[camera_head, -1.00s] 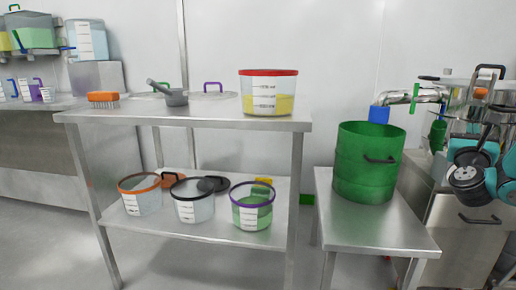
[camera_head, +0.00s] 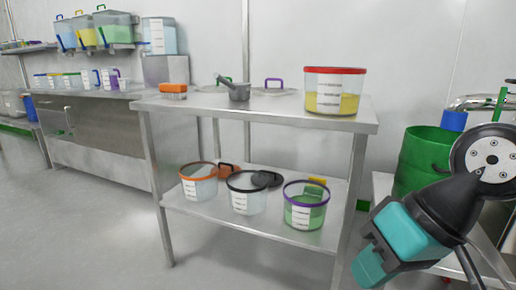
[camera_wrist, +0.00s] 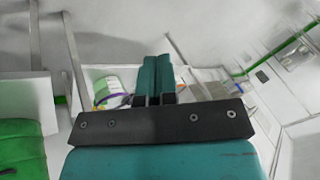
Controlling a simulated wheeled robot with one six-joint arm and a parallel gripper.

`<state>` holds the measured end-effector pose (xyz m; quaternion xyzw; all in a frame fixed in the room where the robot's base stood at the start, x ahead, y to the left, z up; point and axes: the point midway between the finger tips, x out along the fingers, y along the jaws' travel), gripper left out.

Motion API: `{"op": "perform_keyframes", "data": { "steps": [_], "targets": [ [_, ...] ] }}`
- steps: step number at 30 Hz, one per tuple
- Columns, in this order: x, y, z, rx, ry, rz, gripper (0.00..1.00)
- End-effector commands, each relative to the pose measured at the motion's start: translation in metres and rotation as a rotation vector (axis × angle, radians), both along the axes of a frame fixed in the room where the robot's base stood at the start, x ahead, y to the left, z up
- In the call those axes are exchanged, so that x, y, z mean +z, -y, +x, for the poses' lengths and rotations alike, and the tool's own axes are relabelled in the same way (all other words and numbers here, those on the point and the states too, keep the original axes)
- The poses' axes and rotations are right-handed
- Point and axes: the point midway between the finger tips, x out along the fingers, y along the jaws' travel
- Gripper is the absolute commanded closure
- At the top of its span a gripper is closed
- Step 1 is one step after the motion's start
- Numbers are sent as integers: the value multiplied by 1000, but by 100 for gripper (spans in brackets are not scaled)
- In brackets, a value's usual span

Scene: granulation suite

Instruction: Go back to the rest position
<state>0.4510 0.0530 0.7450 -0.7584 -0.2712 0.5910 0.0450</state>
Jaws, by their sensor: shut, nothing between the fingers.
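My gripper (camera_wrist: 155,75) shows in the wrist view with its two teal fingers pressed together and nothing between them. In the head view my arm, with teal and black parts, is at the right, in front of the green drum and its steel bench. I cannot tell the fingertips apart there. In the wrist view, a clear tub with a purple rim (camera_wrist: 108,90) shows just left of the fingers, farther off. My gripper appears clear of it.
A steel table (camera_head: 350,122) holds a red-rimmed tub of yellow material (camera_head: 335,92), a grey scoop (camera_head: 237,91) and an orange brush (camera_head: 173,90). Several tubs stand on its lower shelf. The green drum (camera_head: 422,155) is at the right. Floor at the left is clear.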

Motion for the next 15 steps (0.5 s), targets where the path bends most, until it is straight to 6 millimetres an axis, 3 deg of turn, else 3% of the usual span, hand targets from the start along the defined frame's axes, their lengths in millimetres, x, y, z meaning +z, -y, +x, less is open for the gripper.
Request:
{"op": "perform_keyframes", "data": {
  "steps": [1, 4, 15],
  "targets": [
    [-2, 1, -22, 117, -10, -58, 100],
    [1, 8, -57, 318, -37, -155, 100],
    [112, 8, -52, 291, -38, -144, 100]
  ]
}}
